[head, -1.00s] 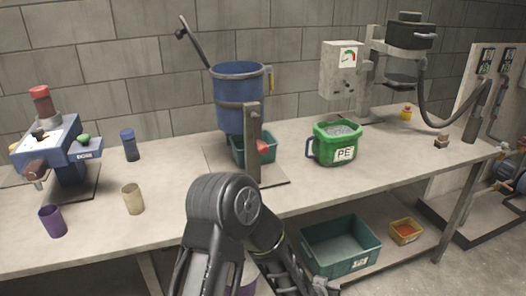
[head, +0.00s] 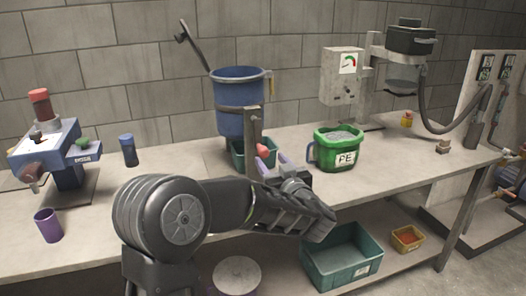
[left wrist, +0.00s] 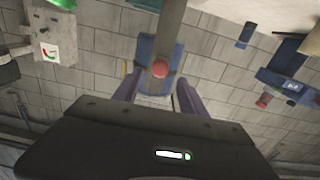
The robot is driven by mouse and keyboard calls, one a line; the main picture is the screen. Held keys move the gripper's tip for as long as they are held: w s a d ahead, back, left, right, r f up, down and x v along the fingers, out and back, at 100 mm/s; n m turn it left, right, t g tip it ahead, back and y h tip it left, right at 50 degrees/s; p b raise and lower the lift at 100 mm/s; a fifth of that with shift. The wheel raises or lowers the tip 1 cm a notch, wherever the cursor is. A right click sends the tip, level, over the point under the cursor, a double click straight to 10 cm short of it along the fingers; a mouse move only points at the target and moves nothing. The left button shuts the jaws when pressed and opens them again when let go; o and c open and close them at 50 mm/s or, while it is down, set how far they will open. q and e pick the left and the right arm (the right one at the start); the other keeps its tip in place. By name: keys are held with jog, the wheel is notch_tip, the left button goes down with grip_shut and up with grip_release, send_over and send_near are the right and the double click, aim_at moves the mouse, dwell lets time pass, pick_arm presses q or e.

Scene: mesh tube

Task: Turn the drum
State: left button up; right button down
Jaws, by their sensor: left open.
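The blue drum (head: 240,98) hangs upright in its stand on the table. A dark lever (head: 195,45) rises from its upper left. The stand's grey post (head: 256,128) stands in front of it, with a red knob (head: 262,149) low on the post. My left gripper (head: 273,163) is open just below and right of the red knob. In the left wrist view the red knob (left wrist: 160,69) lies ahead between the open fingers (left wrist: 156,95); I cannot tell whether they touch it. The blue drum (left wrist: 146,48) shows behind the post there. My right gripper is not in view.
A teal bin (head: 236,154) stands under the drum. A green bucket marked PE (head: 338,150) stands close right of the gripper. A blue machine (head: 62,150) and a purple cup (head: 47,226) are at left. A grey gauge box (head: 342,76) is at the back right.

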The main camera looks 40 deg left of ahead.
aim_at(265, 153)
pick_arm(q)
jog(key=x, duration=0.7)
jog(key=shift+w+a+f+p, duration=0.1)
jog(key=shift+p, duration=0.3)
grip_shut()
dwell(1.0)
